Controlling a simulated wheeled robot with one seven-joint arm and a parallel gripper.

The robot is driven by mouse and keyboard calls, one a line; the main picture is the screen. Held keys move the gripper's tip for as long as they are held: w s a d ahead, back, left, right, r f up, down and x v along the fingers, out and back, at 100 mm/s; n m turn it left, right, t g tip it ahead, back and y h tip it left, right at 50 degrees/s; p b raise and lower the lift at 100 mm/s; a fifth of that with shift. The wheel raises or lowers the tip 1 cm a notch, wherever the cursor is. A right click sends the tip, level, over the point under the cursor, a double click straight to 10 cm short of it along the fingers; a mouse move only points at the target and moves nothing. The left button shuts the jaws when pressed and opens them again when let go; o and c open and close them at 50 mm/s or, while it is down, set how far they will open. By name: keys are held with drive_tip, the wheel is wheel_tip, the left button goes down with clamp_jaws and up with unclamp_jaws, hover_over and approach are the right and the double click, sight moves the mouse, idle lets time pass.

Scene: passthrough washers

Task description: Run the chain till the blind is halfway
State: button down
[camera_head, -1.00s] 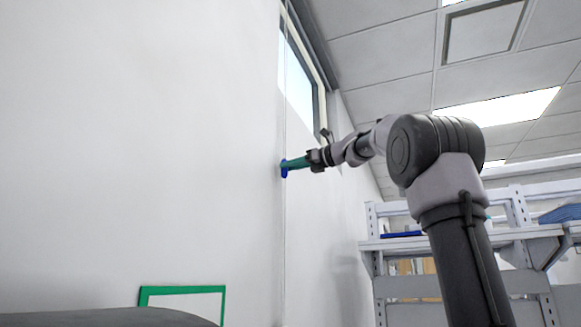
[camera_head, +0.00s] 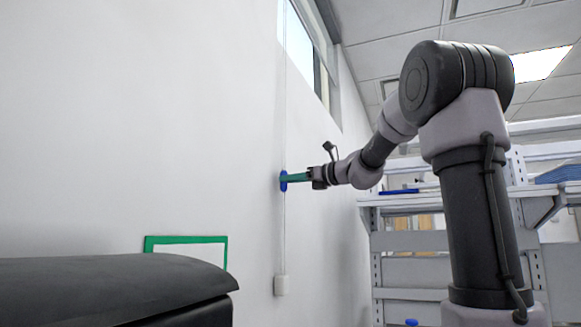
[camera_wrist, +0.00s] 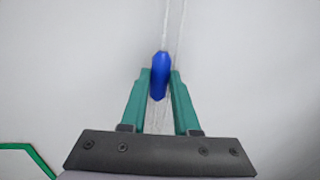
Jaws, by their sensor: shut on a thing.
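The chain (camera_head: 284,120) hangs along the white wall as two thin, pale strands. A blue grip piece (camera_head: 283,181) sits on it; in the wrist view the blue piece (camera_wrist: 160,74) is on the left strand. My gripper (camera_head: 288,179) has green fingers, shut on the blue piece with one finger on each side. The high window (camera_head: 304,45) is cut off by the top of the head view. I cannot tell how far its blind is drawn.
A small white holder (camera_head: 281,285) is on the wall at the chain's lower end. A green-edged frame (camera_head: 228,253) is on the wall to its left. A grey shelf rack (camera_head: 420,268) stands behind my arm at right. The wall around the chain is clear.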

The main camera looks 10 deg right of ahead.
drive_tip(key=shift+f, duration=0.25)
drive_tip(key=c, duration=0.6)
unclamp_jaws()
drive_tip(key=v, duration=1.1)
